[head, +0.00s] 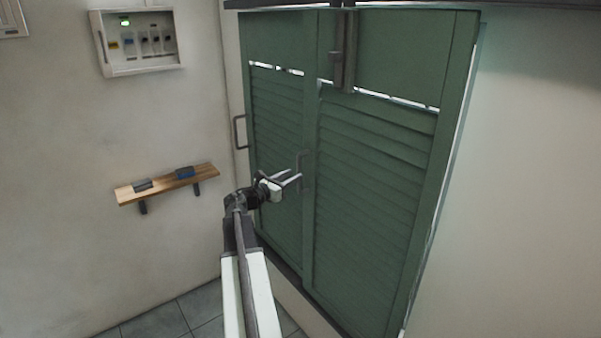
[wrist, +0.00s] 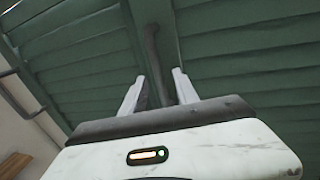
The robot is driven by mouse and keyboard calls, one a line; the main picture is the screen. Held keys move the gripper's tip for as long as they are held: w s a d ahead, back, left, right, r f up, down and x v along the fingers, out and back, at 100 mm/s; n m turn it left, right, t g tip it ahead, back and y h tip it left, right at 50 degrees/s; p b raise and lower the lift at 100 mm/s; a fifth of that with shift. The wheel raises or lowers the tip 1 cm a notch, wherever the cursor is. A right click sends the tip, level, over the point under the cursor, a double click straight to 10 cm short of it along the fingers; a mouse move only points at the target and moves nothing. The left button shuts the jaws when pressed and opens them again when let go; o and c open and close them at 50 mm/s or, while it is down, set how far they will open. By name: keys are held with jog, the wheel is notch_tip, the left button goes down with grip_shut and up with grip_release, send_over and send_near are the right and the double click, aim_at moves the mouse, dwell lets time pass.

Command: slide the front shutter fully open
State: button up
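The green louvred shutter has two panels side by side. The right panel (head: 375,190) appears to be the front one and has a dark upright bar handle (head: 303,163) near its left edge. The left panel (head: 275,150) has its own handle (head: 240,132) at its left edge. My gripper (head: 298,179) is at the right panel's handle, with its fingers pointing at it. In the wrist view my gripper (wrist: 159,76) has its fingers apart, with the handle bar (wrist: 168,62) between them. Contact with the bar cannot be made out.
A dark latch-like fitting (head: 343,52) sits at the top of the shutter, under the dark top rail (head: 400,4). A wooden shelf (head: 165,185) with small items and a switch box (head: 138,42) are on the left wall. Bare wall (head: 530,180) lies to the right.

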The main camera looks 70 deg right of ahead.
aim_at(299, 189)
jog(key=x, duration=0.4)
jog(key=shift+s+d, duration=0.15)
jog(key=shift+d, duration=0.15)
jog(key=shift+c, duration=0.4)
grip_shut()
dwell(0.8)
